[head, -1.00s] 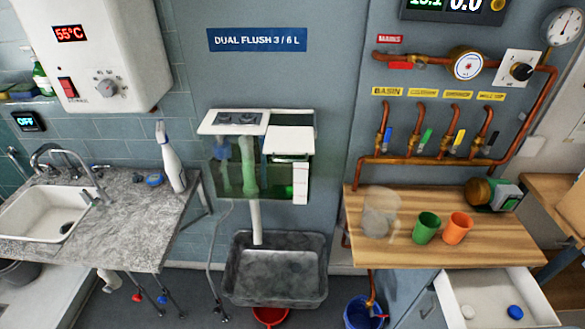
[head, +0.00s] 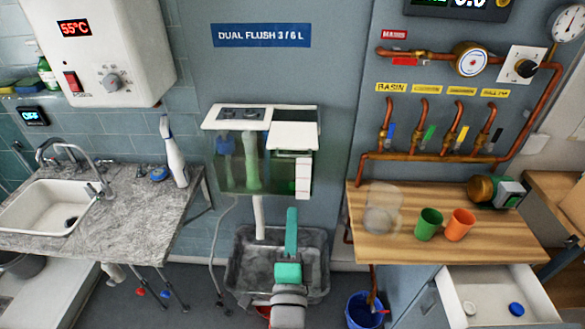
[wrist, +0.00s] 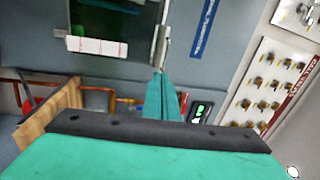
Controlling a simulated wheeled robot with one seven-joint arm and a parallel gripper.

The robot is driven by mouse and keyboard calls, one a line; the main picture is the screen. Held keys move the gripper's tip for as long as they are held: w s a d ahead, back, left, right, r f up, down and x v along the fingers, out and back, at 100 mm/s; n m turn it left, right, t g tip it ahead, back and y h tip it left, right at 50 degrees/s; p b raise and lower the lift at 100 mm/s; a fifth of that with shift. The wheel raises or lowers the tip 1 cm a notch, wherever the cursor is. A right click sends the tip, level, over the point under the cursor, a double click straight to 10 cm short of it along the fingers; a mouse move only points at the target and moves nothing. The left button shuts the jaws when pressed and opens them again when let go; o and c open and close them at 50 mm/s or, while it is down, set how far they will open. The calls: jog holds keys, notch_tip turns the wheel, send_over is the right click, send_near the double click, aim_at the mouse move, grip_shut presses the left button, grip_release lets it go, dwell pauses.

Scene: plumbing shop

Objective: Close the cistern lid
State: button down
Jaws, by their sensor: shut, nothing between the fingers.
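The clear, green-tinted cistern (head: 232,172) hangs on the wall in the middle of the head view. A white ribbed block (head: 302,178) is below that panel and also shows in the wrist view (wrist: 97,46). My teal gripper (head: 291,212) is shut and empty, below the cistern in the head view and apart from the lid there. Its fingers (wrist: 162,82) point towards a pale edge in the wrist view.
A grey basin (head: 240,285) stands below the cistern, partly behind my gripper. A wooden worktop (head: 480,236) with green (head: 429,224) and orange (head: 461,225) cups is at the right, above an open drawer (head: 488,312).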

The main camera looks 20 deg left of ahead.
jog(key=r+x, duration=0.1)
jog(key=x, duration=1.3)
jog(key=shift+w+a+r, duration=0.2)
jog(key=shift+a+r, duration=0.05)
jog(key=shift+a, duration=0.15)
